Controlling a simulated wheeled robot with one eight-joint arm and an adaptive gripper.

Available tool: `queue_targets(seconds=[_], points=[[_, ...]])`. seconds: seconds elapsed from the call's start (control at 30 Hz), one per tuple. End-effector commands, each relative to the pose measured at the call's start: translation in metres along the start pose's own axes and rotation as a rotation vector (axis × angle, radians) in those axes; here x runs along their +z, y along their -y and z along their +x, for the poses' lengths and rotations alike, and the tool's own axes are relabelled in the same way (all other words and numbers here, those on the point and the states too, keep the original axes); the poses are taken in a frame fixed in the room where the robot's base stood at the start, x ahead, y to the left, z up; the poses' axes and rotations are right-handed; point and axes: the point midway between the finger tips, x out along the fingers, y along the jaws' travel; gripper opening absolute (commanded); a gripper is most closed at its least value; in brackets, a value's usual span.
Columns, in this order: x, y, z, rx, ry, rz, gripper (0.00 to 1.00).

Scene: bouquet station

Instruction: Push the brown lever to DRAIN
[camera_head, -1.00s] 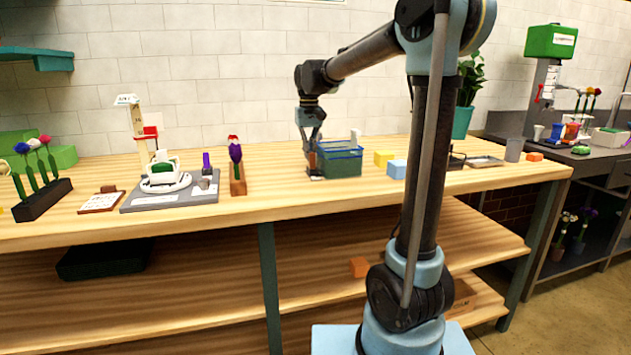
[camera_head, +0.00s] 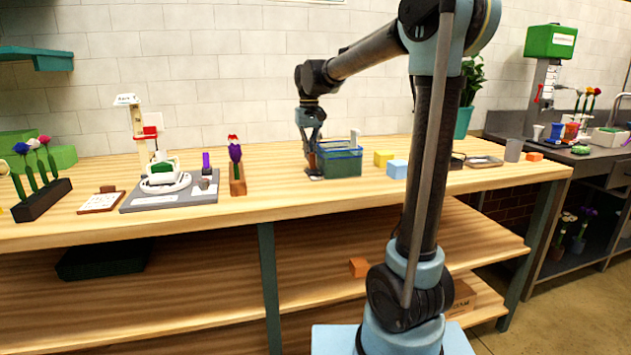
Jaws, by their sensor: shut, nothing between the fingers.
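A dark green tank (camera_head: 341,164) with a blue rim stands on the wooden workbench. A small brown upright part (camera_head: 312,161), which may be the lever, shows at the tank's left side, just under my gripper (camera_head: 312,150). My gripper points down there, shut and empty, close beside the tank's left wall. I cannot tell whether it touches the brown part. A small dark and pale piece (camera_head: 315,177) lies at the foot of it. The DRAIN marking is too small to read, and my gripper partly hides this side.
A wooden holder with a purple flower (camera_head: 237,168) and a grey-based device (camera_head: 165,190) stand left. The bench in front of the tank is clear.

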Motion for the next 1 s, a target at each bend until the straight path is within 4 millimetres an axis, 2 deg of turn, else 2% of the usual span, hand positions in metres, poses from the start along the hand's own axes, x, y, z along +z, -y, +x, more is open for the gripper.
queue_targets(seconds=[0.5,1.0], points=[[0.012,0.0,0.0,0.0,0.0,0.0,0.0],[0.012,0.0,0.0,0.0,0.0,0.0,0.0]])
